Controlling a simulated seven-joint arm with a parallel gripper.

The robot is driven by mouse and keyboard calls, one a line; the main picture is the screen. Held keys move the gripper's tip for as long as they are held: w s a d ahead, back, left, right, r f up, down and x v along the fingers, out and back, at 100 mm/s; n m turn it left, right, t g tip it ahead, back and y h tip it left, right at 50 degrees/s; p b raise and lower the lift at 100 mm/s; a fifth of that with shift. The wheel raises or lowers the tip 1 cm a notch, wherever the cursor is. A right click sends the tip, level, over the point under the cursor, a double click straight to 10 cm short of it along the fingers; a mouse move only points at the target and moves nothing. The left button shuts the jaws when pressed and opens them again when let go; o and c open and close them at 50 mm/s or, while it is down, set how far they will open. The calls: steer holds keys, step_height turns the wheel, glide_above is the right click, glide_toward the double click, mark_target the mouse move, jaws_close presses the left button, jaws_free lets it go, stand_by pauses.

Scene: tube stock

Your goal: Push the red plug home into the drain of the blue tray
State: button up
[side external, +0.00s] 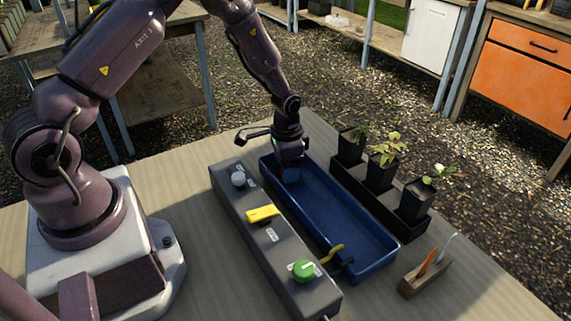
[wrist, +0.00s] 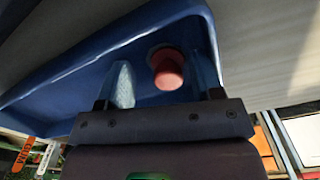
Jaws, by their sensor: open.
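The blue tray (side external: 345,215) lies on the bench, its far end under my gripper (side external: 290,163). In the wrist view, the red plug (wrist: 168,75) stands up at that end of the tray (wrist: 90,70), close to the tray's end wall. My gripper (wrist: 163,88) is open, with one finger on each side of the plug in the picture. I see no clear contact between fingers and plug. In the side view the plug is hidden by my gripper and the tray wall.
A grey control box (side external: 222,180) with a grey knob, a yellow switch (side external: 262,214) and a green button (side external: 303,270) runs along the tray's left. Potted seedlings in a black holder (side external: 408,228) stand along its right. A wooden tool block (side external: 425,277) is at front right.

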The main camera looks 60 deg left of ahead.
step_height(320, 180, up, 12)
steer(key=shift+a+r, duration=0.25)
steer(key=shift+a, duration=0.15)
steer(key=shift+w, duration=0.1)
